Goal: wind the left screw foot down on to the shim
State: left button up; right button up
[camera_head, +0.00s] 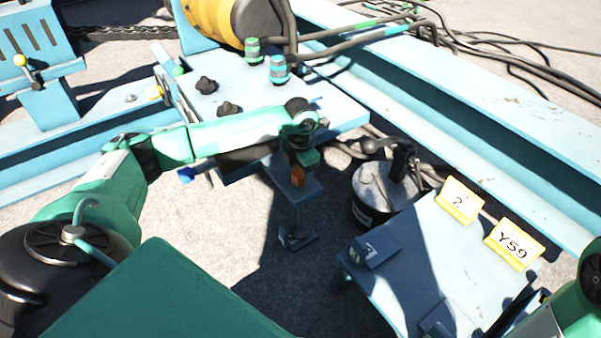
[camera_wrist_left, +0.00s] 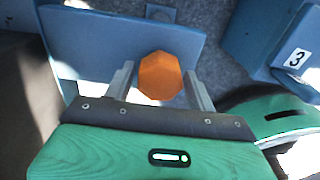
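The left screw foot has an orange knob (camera_head: 298,177) on top, at the edge of a blue bracket (camera_head: 300,193). Its lower end and a small plate, seemingly the shim (camera_head: 299,241), show above the ground; I cannot tell whether they touch. My left gripper (camera_head: 302,157) is right above the knob and points down. In the left wrist view the orange eight-sided knob (camera_wrist_left: 160,76) lies between the two grey fingertips (camera_wrist_left: 159,70), with a narrow gap on each side. The gripper looks open around it. My right gripper is not in view; only part of my right arm shows at lower right.
A blue deck (camera_head: 330,108) with dark knobs and capped fittings lies behind the gripper. A dark round pot (camera_head: 370,212) stands to the right. A blue bench (camera_head: 410,262) holds a block marked 3 (camera_head: 374,249) and yellow tags (camera_head: 459,201). Cables lie near the rail.

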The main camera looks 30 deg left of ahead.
pick_arm(q)
jog(key=c, duration=0.6)
jog(key=shift+o, duration=0.2)
